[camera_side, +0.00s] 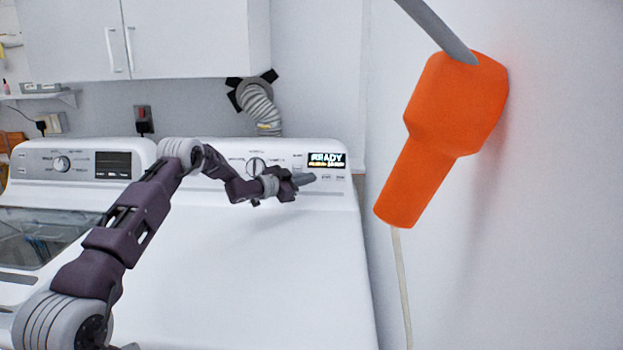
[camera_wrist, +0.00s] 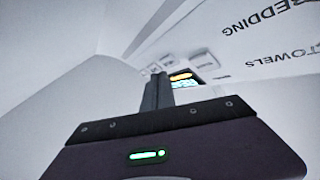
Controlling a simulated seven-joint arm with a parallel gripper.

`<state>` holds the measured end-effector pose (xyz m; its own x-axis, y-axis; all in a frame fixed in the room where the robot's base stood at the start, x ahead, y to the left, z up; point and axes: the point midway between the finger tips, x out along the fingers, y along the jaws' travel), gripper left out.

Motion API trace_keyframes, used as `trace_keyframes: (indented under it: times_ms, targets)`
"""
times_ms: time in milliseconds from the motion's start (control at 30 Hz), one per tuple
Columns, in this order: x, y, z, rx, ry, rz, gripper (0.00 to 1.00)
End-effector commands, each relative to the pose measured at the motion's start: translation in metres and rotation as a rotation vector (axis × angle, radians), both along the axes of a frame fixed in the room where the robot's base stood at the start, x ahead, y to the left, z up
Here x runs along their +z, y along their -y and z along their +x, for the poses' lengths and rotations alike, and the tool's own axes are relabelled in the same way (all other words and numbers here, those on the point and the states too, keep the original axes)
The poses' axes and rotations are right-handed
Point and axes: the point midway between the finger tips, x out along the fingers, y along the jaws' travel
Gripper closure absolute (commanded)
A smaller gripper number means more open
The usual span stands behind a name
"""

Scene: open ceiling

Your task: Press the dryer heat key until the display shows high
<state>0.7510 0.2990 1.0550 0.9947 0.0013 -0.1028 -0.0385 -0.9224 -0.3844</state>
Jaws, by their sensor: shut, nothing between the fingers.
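The dryer (camera_side: 300,260) is the white machine on the right in the side view, with a control panel along its back. Its lit display (camera_side: 327,160) reads "READY", with a smaller yellow line below that I cannot read. Small keys (camera_side: 333,178) sit under the display; their labels are too small to read, so I cannot tell which is the heat key. My gripper (camera_side: 308,179) is shut and empty, its tips just in front of the panel, below and left of the display. In the wrist view the shut fingers (camera_wrist: 158,92) partly cover the display (camera_wrist: 182,80). Whether they touch a key is unclear.
A round dial (camera_side: 256,166) is on the panel left of my gripper. The washer (camera_side: 70,165) stands at the left. An orange hair-dryer-shaped object (camera_side: 445,130) with a cord is at the right wall. The dryer top is clear.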

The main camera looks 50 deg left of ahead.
Motion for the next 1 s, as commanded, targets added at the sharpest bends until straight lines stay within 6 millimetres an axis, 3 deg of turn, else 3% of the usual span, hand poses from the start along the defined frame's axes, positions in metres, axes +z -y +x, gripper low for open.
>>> trace_keyframes:
  times_ms: [1000]
  targets:
    - [-0.0033,-0.006,0.0063,0.0,0.0,0.001,1.0]
